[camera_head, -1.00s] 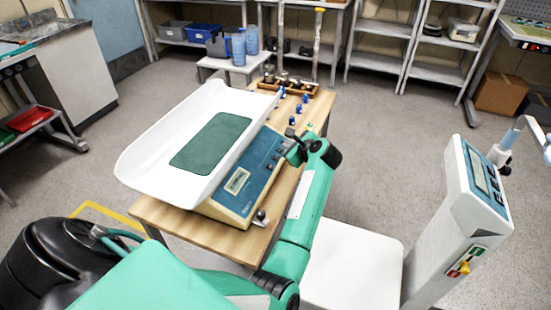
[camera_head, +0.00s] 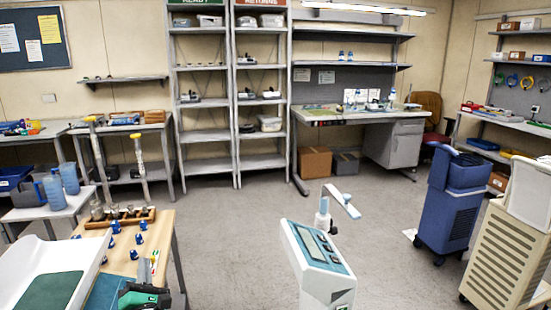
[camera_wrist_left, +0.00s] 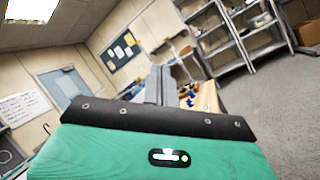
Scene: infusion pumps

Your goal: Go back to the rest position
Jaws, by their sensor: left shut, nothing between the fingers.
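My right gripper is in neither view now.
The wooden table (camera_head: 160,232) carries a white scale tray (camera_head: 75,250), small blue-topped items (camera_head: 132,240) and a rack of metal weights (camera_head: 120,216). A white column with a display (camera_head: 320,255) stands front centre. Blue (camera_head: 455,195) and beige (camera_head: 505,245) carts stand right. Middle floor is clear.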

